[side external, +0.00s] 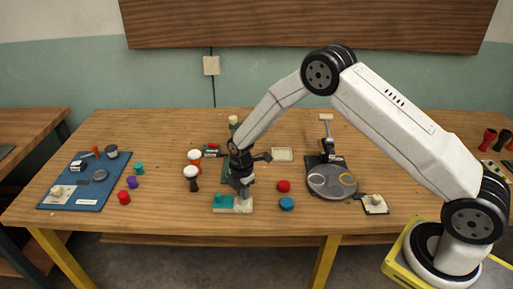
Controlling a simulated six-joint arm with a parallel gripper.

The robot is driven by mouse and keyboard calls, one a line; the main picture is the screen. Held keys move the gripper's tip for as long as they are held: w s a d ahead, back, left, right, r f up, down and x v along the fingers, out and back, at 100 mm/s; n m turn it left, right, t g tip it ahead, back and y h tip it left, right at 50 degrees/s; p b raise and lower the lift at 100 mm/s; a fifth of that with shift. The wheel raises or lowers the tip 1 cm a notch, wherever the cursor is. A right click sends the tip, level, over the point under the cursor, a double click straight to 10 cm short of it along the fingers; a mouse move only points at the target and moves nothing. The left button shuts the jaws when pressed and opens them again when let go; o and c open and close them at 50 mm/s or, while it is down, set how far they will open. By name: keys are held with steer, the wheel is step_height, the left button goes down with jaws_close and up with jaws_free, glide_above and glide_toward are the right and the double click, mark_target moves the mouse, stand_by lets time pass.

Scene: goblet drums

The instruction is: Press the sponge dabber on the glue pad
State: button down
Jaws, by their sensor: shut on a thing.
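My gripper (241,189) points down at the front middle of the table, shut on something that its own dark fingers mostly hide. Directly below it is a pale cream block (243,205), which looks like the sponge dabber. The block is at the right end of a flat teal and pale pad (224,209), which may be the glue pad. A teal knob (218,199) stands on the pad's left part. I cannot tell whether the block touches the pad or is slightly above it.
Two white-topped goblet drums, the front one (191,174) dark-bodied, stand left of my gripper. A red cap (284,186) and a blue cap (287,204) lie to the right. Farther right is a round grey fixture (332,188). A blue mat (88,201) with small parts lies far left.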

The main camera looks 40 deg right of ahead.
steer(key=shift+r, duration=3.5)
steer(key=s+d+r+m, duration=0.1)
steer(key=s+r+m, duration=0.3)
steer(key=m, duration=0.5)
steer(key=s+d+r+m, duration=0.2)
steer(key=s+r+m, duration=0.2)
steer(key=s+m, duration=0.3)
steer(key=shift+s+m, duration=0.35)
steer(key=shift+m, duration=0.65)
